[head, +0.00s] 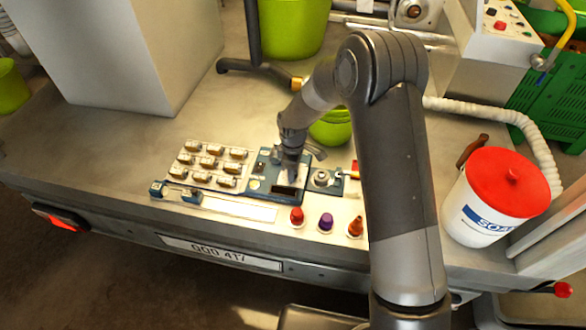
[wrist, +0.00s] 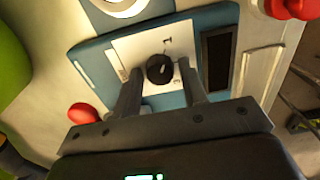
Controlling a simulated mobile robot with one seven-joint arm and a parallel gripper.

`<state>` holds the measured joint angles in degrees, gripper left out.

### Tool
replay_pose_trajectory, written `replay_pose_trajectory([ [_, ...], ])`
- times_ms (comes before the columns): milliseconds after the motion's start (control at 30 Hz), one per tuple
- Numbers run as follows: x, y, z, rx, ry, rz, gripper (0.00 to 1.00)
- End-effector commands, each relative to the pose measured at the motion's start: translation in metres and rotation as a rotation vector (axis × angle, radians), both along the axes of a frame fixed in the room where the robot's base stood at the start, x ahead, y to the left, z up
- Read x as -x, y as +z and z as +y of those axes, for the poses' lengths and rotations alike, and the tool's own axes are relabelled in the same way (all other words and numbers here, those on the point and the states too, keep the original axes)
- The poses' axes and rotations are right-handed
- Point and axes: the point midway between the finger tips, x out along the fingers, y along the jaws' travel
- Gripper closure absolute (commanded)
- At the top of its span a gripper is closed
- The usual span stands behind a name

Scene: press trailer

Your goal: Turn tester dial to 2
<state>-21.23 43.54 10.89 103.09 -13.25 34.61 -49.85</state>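The tester is a blue box (head: 272,195) on the trailer bed, partly hidden by my arm in the head view. In the wrist view the blue tester (wrist: 93,58) has a white scale plate (wrist: 133,44) with a small mark at its top. The round black dial (wrist: 160,68) sits on that plate with a pale pointer line on it. A dark display window (wrist: 217,58) is beside the plate. My gripper (wrist: 157,85) is open, its two fingers pointing at the dial from either side. Whether they touch it I cannot tell. The gripper also shows in the head view (head: 290,172).
A tray of several small parts (head: 208,162) lies left of the tester. Red (head: 297,216), purple (head: 326,221) and orange (head: 355,227) small items stand along the front edge. A white bucket with red lid (head: 490,200) is at the right. Green buckets stand behind.

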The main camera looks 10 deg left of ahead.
Motion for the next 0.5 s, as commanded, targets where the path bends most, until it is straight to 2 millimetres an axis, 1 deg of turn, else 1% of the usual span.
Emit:
replay_pose_trajectory([
  [33,0.0,0.0001,0.0,0.0,0.0,0.0,0.65],
  [300,-0.0001,0.0002,0.0,0.0,0.0,0.0,0.87],
  [400,-0.0001,0.0002,0.0,0.0,0.0,0.0,0.94],
  [500,-0.0001,0.0002,0.0,0.0,-0.002,0.0,0.94],
])
